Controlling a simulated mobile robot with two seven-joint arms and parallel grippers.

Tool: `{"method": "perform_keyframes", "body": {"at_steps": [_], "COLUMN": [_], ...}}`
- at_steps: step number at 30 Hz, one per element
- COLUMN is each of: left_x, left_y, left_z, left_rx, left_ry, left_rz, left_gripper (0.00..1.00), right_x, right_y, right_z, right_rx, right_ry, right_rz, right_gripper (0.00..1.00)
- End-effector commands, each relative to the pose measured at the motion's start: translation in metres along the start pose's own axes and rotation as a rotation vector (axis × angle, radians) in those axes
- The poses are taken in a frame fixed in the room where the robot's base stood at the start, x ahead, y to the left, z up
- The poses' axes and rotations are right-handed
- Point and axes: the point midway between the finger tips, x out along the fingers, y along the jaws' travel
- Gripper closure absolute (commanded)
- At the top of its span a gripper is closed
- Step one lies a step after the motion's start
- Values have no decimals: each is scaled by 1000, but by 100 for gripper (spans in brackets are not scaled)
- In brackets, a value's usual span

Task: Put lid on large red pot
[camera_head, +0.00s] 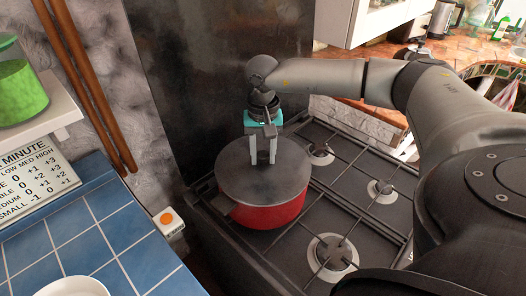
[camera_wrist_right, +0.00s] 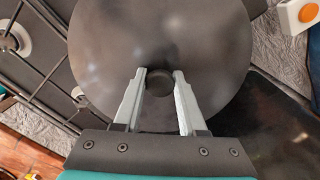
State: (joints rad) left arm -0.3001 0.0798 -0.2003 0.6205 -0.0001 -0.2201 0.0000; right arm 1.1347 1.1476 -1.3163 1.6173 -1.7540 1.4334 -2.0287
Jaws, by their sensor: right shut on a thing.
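The large red pot (camera_head: 268,215) stands on the near left part of the gas stove. A dark grey lid (camera_head: 240,180) covers its top and looks level on the rim. The lid also fills much of the right wrist view (camera_wrist_right: 165,40), with its round dark knob (camera_wrist_right: 158,82) between the fingers. My right gripper (camera_head: 263,162) points down from above at the middle of the lid and is shut on the lid's knob. The pot is hidden under the lid in the right wrist view. My left gripper is not in view.
The stove (camera_head: 352,196) has black grates and several burners, free to the right of the pot. A blue tiled counter (camera_head: 95,235) lies at left with a white bowl (camera_head: 72,287). A white box with an orange button (camera_head: 168,220) sits on the wall. A dark panel stands behind the pot.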

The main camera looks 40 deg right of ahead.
Motion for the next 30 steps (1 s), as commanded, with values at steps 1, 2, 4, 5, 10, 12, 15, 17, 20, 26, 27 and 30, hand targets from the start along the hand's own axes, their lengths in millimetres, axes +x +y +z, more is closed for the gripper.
{"method": "perform_keyframes", "body": {"at_steps": [1,2,4,5,10,12,15,17,20,26,27,30], "left_x": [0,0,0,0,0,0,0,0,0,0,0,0], "left_y": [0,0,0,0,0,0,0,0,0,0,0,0], "left_z": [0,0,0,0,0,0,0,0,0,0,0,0], "left_rx": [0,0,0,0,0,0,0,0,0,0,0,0], "left_ry": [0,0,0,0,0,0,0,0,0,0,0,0], "left_rz": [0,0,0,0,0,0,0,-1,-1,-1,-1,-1], "left_gripper": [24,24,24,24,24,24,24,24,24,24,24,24], "right_x": [0,0,0,0,0,0,0,0,0,1,1,1], "right_y": [0,0,0,0,0,0,0,0,0,0,0,0], "right_z": [0,0,0,0,0,0,0,0,0,0,0,0], "right_rx": [0,0,0,0,0,0,0,0,0,0,0,0], "right_ry": [1,1,1,1,1,0,0,0,0,-2,-1,-1], "right_rz": [0,-1,-1,-1,-1,-1,0,0,0,1,1,1], "right_gripper": [100,100,100,100,53,45,34,27,25,13,9,0]}}
